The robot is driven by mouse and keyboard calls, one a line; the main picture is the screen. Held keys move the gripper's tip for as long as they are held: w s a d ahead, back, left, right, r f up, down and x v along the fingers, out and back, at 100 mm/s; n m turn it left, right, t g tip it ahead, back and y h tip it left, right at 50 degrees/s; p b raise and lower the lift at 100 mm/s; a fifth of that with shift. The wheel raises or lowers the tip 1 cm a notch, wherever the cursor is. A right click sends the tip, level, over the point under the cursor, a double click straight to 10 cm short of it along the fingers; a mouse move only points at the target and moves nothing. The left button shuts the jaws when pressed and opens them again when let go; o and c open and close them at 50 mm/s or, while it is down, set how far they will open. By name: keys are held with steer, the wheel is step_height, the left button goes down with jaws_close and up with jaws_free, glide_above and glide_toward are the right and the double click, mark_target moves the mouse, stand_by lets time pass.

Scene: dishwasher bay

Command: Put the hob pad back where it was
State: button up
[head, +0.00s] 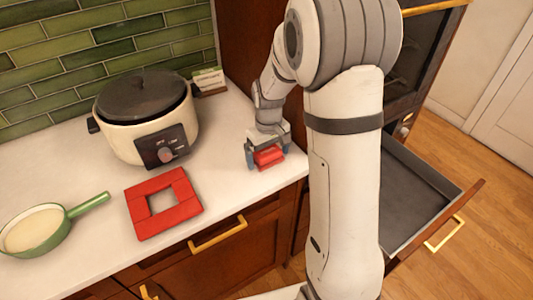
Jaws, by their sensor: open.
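A red square frame (150,220) with a hollow middle lies flat on the white counter, in front of the slow cooker; it looks like the hob pad. A smaller red block (269,159) is at the counter's right end, between or just in front of the fingers of my gripper (266,155). I cannot tell which of the two red things the task means. My gripper points down, open, close to the counter top. Its wrist hides the far side of the block, and any contact between fingers and block is too small to tell.
A cream slow cooker (147,125) with a dark lid stands behind the frame. A green pan (38,230) is at the left, its handle towards the frame. A small card box (209,80) stands by the tiled wall. An open, seemingly empty drawer (415,190) juts out at the right.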

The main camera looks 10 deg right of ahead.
mark_target(268, 152)
step_height(268, 152, up, 11)
steer(key=s+r+m+t, duration=0.2)
steer(key=s+m+t, duration=0.1)
steer(key=s, duration=1.8)
steer(key=shift+s+a+r+m, duration=0.2)
steer(key=shift+r+m, duration=0.1)
steer(key=shift+r, duration=0.1)
